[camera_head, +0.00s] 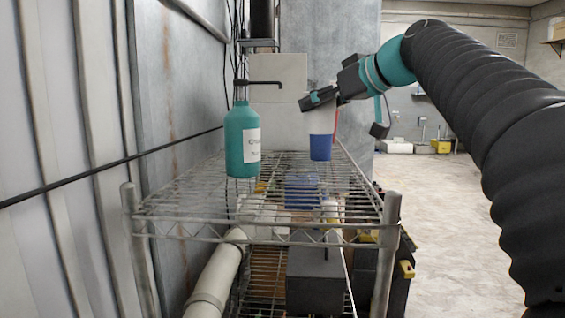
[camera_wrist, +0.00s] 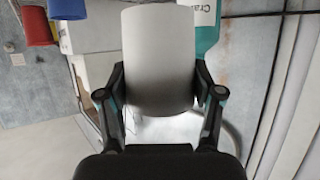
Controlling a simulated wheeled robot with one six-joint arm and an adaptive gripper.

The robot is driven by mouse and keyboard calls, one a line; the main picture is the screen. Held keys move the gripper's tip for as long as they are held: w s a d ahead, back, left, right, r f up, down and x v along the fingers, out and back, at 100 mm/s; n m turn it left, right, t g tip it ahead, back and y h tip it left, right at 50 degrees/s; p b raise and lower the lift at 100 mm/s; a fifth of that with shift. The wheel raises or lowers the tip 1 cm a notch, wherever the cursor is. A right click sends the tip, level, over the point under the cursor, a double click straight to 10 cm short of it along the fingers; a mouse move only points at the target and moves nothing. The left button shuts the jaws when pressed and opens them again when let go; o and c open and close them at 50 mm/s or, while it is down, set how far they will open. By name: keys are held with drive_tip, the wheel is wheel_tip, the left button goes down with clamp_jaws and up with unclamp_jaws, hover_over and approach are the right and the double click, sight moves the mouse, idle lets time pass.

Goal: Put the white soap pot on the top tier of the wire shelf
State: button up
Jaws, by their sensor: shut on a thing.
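The white soap pot (camera_head: 321,120) is a plain pale cylinder. My gripper (camera_head: 320,98) is shut on it, and the wrist view shows the pot (camera_wrist: 160,60) between the two fingers (camera_wrist: 160,97). In the head view it is held upright toward the back of the wire shelf (camera_head: 185,212), over or near its top tier. The head view does not make clear whether its base touches anything. A blue cup (camera_head: 320,148) shows directly below it in that view. In the wrist view the blue cup (camera_wrist: 68,9) is apart from the pot.
A teal pump bottle (camera_head: 242,140) stands on the top tier, left of the pot; it shows behind the pot in the wrist view (camera_wrist: 206,30). A red object (camera_wrist: 38,22) is beside the blue cup. The tier's front half looks clear. A metal wall borders the left.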

sight(325, 130)
drive_tip(key=shift+w+a+f, duration=1.2)
drive_tip(key=shift+a+f, duration=0.2)
drive_tip(key=shift+f, duration=0.4)
drive_tip(key=shift+w+a+f, duration=1.2)
drive_tip(key=shift+a+f, duration=0.25)
drive_tip(key=shift+f, duration=0.3)
drive_tip(key=shift+w+a+f, duration=1.2)
drive_tip(key=shift+a+f, duration=0.2)
drive_tip(key=shift+f, duration=0.4)
drive_tip(key=shift+f+b, duration=0.25)
drive_tip(key=shift+b, duration=0.25)
drive_tip(key=o, duration=1.1)
drive_tip(key=shift+r, duration=0.1)
drive_tip(key=shift+r, duration=0.15)
drive_tip(key=v, duration=1.2)
drive_tip(key=shift+b, duration=0.3)
